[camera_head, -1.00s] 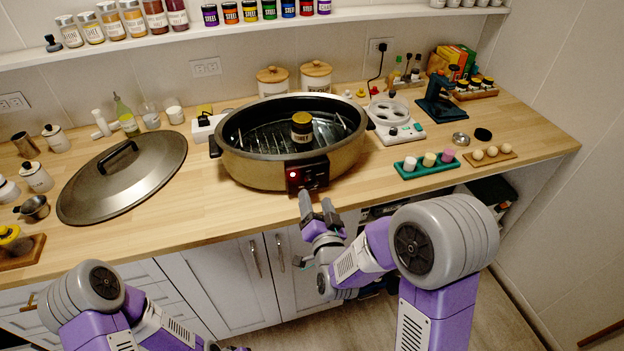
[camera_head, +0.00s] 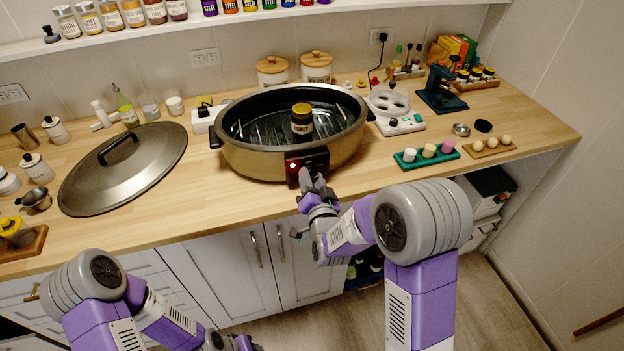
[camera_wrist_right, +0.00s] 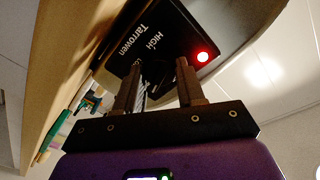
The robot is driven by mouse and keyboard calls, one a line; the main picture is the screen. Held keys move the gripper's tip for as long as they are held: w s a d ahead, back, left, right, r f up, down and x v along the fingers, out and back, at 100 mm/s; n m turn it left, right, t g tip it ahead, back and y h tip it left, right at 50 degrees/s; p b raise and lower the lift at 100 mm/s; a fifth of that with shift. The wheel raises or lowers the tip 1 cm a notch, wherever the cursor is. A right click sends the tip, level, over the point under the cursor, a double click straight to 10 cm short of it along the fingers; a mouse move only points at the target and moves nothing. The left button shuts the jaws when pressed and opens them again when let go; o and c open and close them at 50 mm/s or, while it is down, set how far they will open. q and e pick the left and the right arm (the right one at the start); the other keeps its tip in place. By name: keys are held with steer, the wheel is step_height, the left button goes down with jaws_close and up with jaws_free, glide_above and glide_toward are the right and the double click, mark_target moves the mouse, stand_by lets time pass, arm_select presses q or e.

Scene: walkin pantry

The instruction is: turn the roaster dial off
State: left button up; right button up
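The roaster (camera_head: 250,160) is a wide, brass-coloured oval pan with a dark interior, standing on the wooden counter. Its black control panel (camera_head: 294,160) faces me with a red light (camera_head: 293,166) lit; the light also shows in the right wrist view (camera_wrist_right: 203,57). The dark dial (camera_wrist_right: 157,74) on the panel is in shadow, so its setting cannot be read. My right gripper (camera_head: 313,180) is at the panel. In the wrist view its fingers (camera_wrist_right: 159,76) stand apart, one on each side of the dial. My left gripper (camera_head: 238,343) is low at the bottom edge, partly cut off.
A jar (camera_head: 302,122) with a yellow-brown lid stands in the roaster. A large lid (camera_head: 125,168) lies to the left. A green tray (camera_head: 427,156) of small cylinders and a white appliance (camera_head: 398,122) are to the right. Cabinet doors (camera_head: 235,275) lie below the counter edge.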

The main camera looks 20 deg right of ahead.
steer(key=c, duration=0.3)
steer(key=shift+c, duration=0.2)
steer(key=n+b, duration=0.2)
steer(key=shift+f+n, duration=0.15)
steer(key=shift+n, duration=0.25)
steer(key=n+b, duration=0.1)
steer(key=n, duration=0.1)
steer(key=shift+n+b, duration=0.3)
steer(key=shift+n, duration=0.1)
steer(key=n+b, duration=0.1)
steer(key=n, duration=0.3)
steer(key=shift+n+t+b, duration=0.3)
steer(key=shift+t, duration=0.1)
steer(key=shift+n+y+b, duration=0.3)
steer(key=shift+n+b, duration=0.05)
steer(key=shift+n, duration=1.75)
